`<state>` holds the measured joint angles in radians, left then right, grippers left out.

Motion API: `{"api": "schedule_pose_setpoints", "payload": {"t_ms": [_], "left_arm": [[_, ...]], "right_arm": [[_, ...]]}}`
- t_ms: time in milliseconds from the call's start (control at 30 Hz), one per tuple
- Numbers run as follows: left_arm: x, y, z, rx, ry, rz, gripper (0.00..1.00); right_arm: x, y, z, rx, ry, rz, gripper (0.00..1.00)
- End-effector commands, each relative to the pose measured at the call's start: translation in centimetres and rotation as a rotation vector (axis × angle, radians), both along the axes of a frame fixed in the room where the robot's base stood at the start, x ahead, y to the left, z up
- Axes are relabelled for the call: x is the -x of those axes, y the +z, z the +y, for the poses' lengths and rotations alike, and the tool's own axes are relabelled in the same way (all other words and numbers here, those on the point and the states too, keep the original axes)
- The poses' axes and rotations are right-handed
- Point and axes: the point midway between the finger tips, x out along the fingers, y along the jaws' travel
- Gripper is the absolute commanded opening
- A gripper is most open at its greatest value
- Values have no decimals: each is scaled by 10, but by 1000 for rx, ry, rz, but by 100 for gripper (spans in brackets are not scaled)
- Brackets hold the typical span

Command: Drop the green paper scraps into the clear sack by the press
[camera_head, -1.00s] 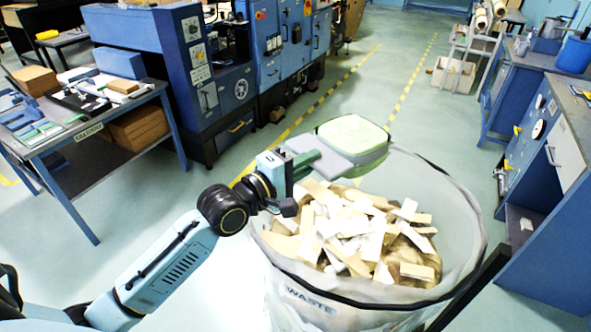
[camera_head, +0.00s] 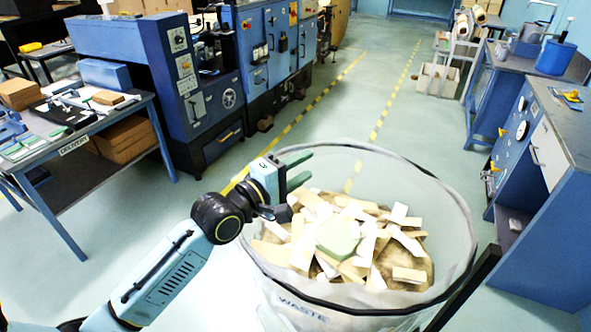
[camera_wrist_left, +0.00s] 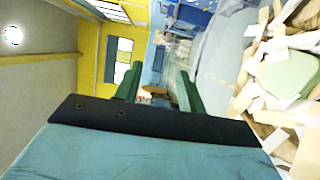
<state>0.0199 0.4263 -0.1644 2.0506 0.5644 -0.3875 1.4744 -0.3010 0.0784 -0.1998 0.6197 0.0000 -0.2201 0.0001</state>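The green paper scraps (camera_head: 339,236) lie as a pale green piece on top of the pile inside the clear sack (camera_head: 448,226), which is marked WASTE. In the left wrist view the green scraps (camera_wrist_left: 288,75) lie on the pile at the right. My left gripper (camera_head: 301,169) is at the sack's left rim, above and to the left of the green piece. Its green fingers are apart with nothing between them; the left wrist view also shows the empty gap between the fingers (camera_wrist_left: 157,90). My right gripper is not in view.
Cream and white paper offcuts (camera_head: 405,240) fill the sack's lower part. A delivery table (camera_head: 118,130) stands at the left, beside the blue press (camera_head: 140,58). A blue bench with a gauge (camera_head: 545,150) stands at the right. The floor beyond the sack is clear.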

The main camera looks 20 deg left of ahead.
Motion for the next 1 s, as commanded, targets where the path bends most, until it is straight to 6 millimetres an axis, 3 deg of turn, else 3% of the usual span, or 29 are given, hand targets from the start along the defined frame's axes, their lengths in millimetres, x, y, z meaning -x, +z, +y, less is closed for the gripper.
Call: {"api": "schedule_pose_setpoints", "payload": {"t_ms": [167,700,1000], "left_arm": [[12,-1,5,0,0,1,40],[101,-1,42,-1,-1,1,40],[122,0,51,0,0,-2,40]], "right_arm": [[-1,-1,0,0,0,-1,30],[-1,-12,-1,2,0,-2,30],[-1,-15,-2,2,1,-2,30]]}}
